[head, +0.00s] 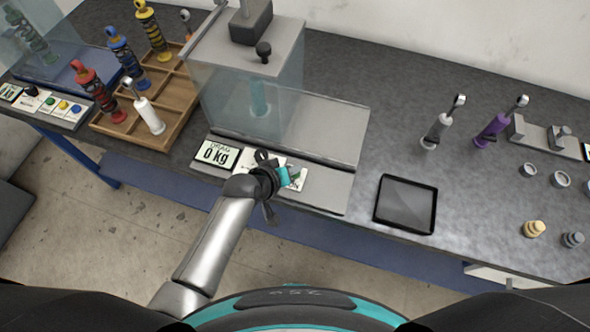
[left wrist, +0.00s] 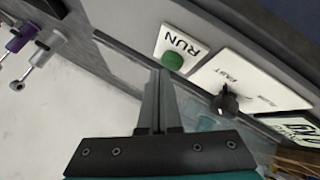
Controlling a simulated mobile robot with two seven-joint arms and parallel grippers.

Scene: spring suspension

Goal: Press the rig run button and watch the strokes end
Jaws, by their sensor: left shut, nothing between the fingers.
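The test rig (head: 335,128) stands at the back middle of the bench, with a clear guard around its chamber. On its front ledge, the drag display (head: 217,154) reads 0 kg. The run button (left wrist: 173,61) is a green round cap on a white plate marked RUN. In the head view my left gripper (head: 287,178) is over the ledge and largely covers the control plates. In the left wrist view its shut, empty fingers (left wrist: 157,75) point at the RUN plate, their tips close beside the button. I cannot tell whether they touch it. My right gripper is not in view.
A black knob (left wrist: 226,102) sits on the plate beside RUN. A wooden rack (head: 165,125) with several coloured shocks stands left. A dark tray (head: 406,204) lies right of the rig.

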